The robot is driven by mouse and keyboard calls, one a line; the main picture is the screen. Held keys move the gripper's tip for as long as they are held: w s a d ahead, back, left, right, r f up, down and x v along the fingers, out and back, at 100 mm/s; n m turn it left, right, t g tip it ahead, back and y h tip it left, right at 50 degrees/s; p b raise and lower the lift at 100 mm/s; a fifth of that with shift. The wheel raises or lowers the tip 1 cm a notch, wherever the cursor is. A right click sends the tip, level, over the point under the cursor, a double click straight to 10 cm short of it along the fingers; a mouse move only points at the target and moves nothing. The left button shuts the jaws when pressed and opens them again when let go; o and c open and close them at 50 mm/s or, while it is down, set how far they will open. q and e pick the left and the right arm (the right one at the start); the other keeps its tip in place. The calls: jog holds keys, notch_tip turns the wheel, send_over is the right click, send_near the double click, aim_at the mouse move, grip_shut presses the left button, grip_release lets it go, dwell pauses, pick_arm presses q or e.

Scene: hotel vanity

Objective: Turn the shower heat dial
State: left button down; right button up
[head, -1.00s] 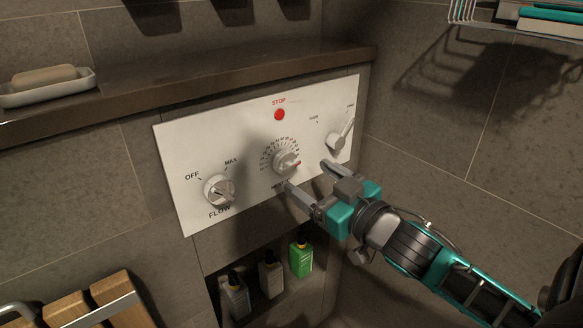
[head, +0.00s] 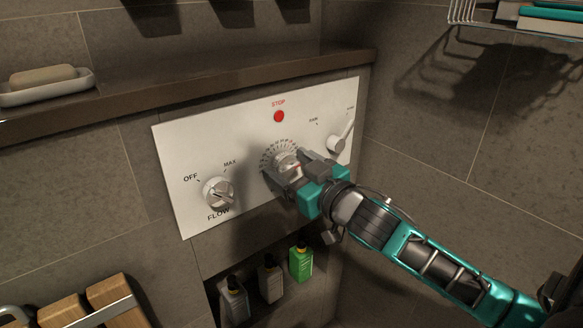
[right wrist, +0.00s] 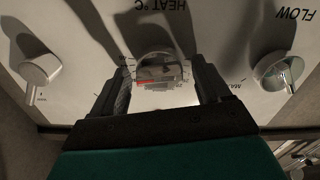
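The heat dial (head: 285,157) is a round silver knob with a ring of numbers in the middle of the white control panel (head: 180,160). In the right wrist view the heat dial (right wrist: 157,68) sits between the two fingers, with its "HEAT °C" label upside down. My right gripper (head: 291,168) is open at the panel, one finger on each side of the dial, hiding part of it in the head view. In the right wrist view my right gripper (right wrist: 162,80) shows slim gaps beside the knob; firm contact cannot be made out. My left gripper is not in view.
The flow knob (head: 219,193) is left of the dial, a lever knob (head: 338,140) right, and the red stop button (head: 279,116) above. A stone ledge (head: 200,82) juts out above the panel. Several bottles, one a green bottle (head: 301,262), stand in a niche below.

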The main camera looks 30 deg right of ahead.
jog(key=c, duration=1)
jog(key=shift+r+n+p, duration=0.15)
jog(key=shift+n+p, duration=0.55)
jog(key=shift+p, duration=0.15)
jog(key=n+p, duration=0.2)
jog(key=n, duration=0.1)
jog(key=shift+a+p, duration=0.1)
jog(key=shift+p, duration=0.3)
jog(key=n+p, duration=0.1)
jog(key=n, duration=0.1)
jog(key=shift+n+p, duration=0.4)
jog(key=shift+f+n+p, duration=0.2)
jog(key=shift+n+p, duration=0.1)
jog(key=shift+n, duration=0.4)
jog(key=shift+a, duration=0.1)
